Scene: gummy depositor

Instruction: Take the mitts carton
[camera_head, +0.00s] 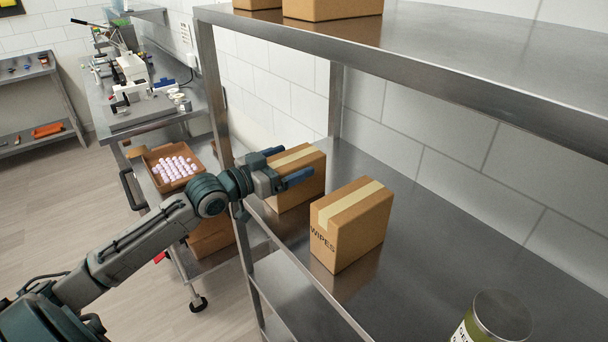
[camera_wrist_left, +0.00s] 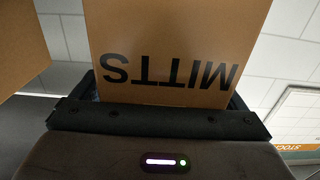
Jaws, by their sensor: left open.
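The mitts carton (camera_head: 304,185) is a brown box with a pale tape strip, standing on the steel shelf behind my left gripper. In the left wrist view the mitts carton (camera_wrist_left: 170,45) shows its MITTS lettering upside down, right in front of the palm. My left gripper (camera_head: 285,166) is open, with its blue fingers at either side of the carton. In the left wrist view the fingertips are hidden behind the carton, and I cannot tell whether they touch it. My right gripper is not in view.
A wipes carton (camera_head: 352,226) stands on the same shelf (camera_head: 430,270), to the right of the mitts carton. A lidded can (camera_head: 494,318) is at the front right. An upper shelf (camera_head: 470,60) overhangs. A tray (camera_head: 152,160) of pale gummies lies to the left.

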